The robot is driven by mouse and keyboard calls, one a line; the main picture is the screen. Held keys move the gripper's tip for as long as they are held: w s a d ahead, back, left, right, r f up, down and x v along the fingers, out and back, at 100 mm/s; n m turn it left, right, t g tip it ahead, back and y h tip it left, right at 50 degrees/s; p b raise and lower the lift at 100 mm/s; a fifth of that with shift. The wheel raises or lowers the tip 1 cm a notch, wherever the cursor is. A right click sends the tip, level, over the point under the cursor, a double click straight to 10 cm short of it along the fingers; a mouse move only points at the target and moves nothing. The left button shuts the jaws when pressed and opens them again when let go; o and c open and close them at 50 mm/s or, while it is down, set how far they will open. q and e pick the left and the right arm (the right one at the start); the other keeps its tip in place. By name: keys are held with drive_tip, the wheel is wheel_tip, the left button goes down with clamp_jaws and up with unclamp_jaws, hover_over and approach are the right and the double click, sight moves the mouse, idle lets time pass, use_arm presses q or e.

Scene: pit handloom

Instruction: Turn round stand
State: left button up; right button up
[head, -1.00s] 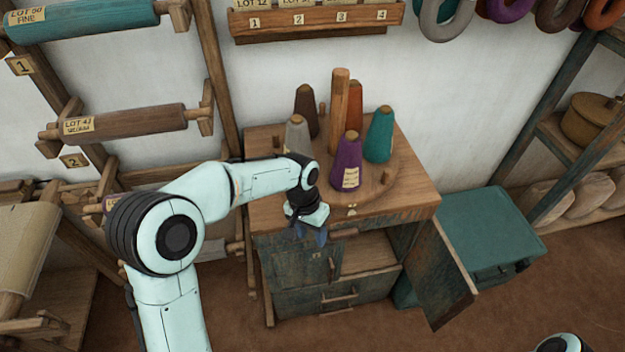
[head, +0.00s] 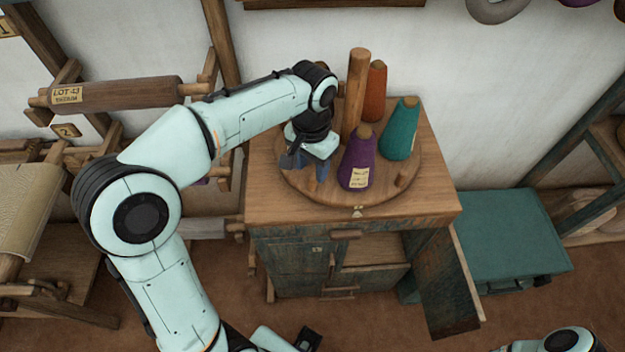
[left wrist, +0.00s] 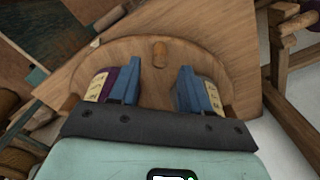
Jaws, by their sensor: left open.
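The round stand (head: 380,182) is a wooden disc on top of a small cabinet, with a thick central post (head: 356,95) and short pegs. It carries a purple cone (head: 357,160), a teal cone (head: 401,130) and an orange cone (head: 375,90). My left gripper (head: 306,165) is open, pointing down over the disc's left front part, left of the purple cone. In the left wrist view, a wooden peg (left wrist: 159,54) shows between and beyond its blue fingers (left wrist: 158,92). Labelled cones flank the fingers; contact cannot be told. My left arm hides the stand's left back.
The cabinet top (head: 435,190) is otherwise clear; its door (head: 447,285) hangs open at the front. A teal chest (head: 510,235) stands at right. A rack with a brown roll (head: 125,93) is at left, close behind my left arm.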

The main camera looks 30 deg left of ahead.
sight(312, 177)
use_arm(q)
wheel_tip(312, 177, down, 6)
drive_tip(key=shift+r+b, duration=0.1)
drive_tip(key=shift+b, duration=0.25)
clamp_jaws()
